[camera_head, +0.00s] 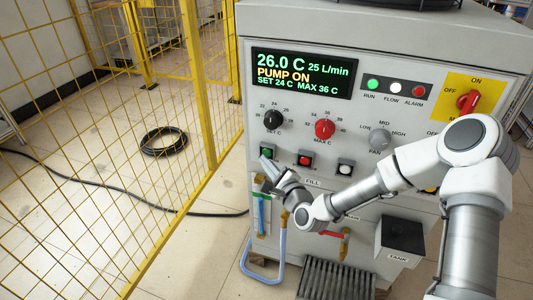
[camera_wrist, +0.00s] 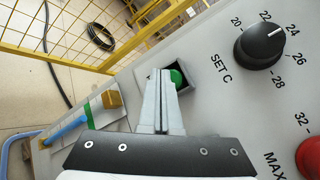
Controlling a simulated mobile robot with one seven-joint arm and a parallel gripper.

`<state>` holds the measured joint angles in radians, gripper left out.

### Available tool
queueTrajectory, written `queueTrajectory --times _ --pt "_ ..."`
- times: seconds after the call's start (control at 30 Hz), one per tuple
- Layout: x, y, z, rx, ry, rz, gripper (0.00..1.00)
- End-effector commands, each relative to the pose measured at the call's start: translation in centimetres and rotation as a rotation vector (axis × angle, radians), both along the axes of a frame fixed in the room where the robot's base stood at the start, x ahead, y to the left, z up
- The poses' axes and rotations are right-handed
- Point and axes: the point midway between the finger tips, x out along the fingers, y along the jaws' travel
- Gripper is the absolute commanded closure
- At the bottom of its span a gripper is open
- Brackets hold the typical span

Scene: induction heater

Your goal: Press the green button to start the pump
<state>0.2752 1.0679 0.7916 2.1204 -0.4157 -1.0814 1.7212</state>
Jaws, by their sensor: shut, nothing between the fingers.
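The green button (camera_head: 267,152) sits in a dark square frame at the left end of the button row on the cabinet front. In the wrist view the green button (camera_wrist: 177,77) is partly hidden behind the fingertips. My gripper (camera_head: 265,163) is shut and empty, with its tips at or very close to the button's lower edge. In the wrist view my gripper (camera_wrist: 160,75) overlaps the button frame; I cannot tell whether it touches. The display (camera_head: 302,73) reads PUMP ON, 26.0 C and 25 L/min. The green RUN lamp (camera_head: 373,84) looks lit.
A red button (camera_head: 305,158) and a white button (camera_head: 345,168) stand to the right of the green one. The black SET C knob (camera_head: 273,119) is above it. A blue hose (camera_head: 280,245) hangs below. A yellow mesh fence (camera_head: 130,120) stands to the left.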

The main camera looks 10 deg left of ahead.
Motion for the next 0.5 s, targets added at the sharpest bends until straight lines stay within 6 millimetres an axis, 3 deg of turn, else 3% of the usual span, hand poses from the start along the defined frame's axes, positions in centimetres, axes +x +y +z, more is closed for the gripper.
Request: queueTrajectory --times 0.33,0.5 --pt "-0.3 0.1 0.0 0.001 0.001 0.001 1.00" --pt "-1.7 0.2 0.0 0.001 0.003 0.003 1.00"
